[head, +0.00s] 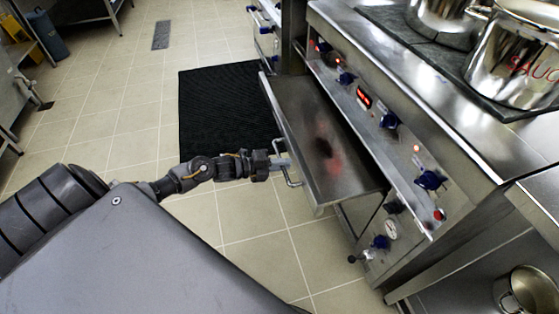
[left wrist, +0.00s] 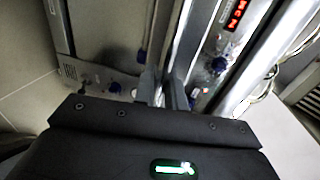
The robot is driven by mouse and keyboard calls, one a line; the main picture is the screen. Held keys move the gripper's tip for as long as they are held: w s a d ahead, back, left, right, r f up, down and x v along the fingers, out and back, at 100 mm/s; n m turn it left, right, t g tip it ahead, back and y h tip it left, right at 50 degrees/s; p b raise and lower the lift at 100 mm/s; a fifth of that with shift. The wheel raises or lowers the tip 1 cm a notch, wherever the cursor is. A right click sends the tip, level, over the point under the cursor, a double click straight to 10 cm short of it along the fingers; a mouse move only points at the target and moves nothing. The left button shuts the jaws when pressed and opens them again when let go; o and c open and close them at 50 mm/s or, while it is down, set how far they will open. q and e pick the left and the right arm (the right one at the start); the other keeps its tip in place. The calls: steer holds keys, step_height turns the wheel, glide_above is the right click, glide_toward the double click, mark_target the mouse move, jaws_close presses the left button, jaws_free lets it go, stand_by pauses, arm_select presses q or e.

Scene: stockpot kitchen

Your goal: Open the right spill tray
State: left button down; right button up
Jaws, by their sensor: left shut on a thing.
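A flat steel spill tray (head: 318,130) sticks out from under the stove's control panel, with a dark and reddish patch on its top. Its bar handle (head: 290,177) is on the front edge. My left gripper (head: 279,163) is at this handle and shut on it. The finger ends are small in the head view. The left wrist view shows the two fingers (left wrist: 165,88) close together in front of the stove front. My right gripper is not in view.
The stove's control panel (head: 375,115) has blue knobs and red displays. Steel pots (head: 515,60) stand on top. A black mat (head: 225,110) lies on the tiled floor beyond my arm. Another pot (head: 527,292) sits low at the right.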

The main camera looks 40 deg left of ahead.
arm_select(q)
steer(key=shift+s+a, duration=0.15)
steer(key=shift+s, duration=0.05)
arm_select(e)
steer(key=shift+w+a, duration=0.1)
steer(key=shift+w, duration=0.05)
arm_select(q)
steer(key=c, duration=1.5)
jaws_free()
steer(key=shift+c, duration=0.2)
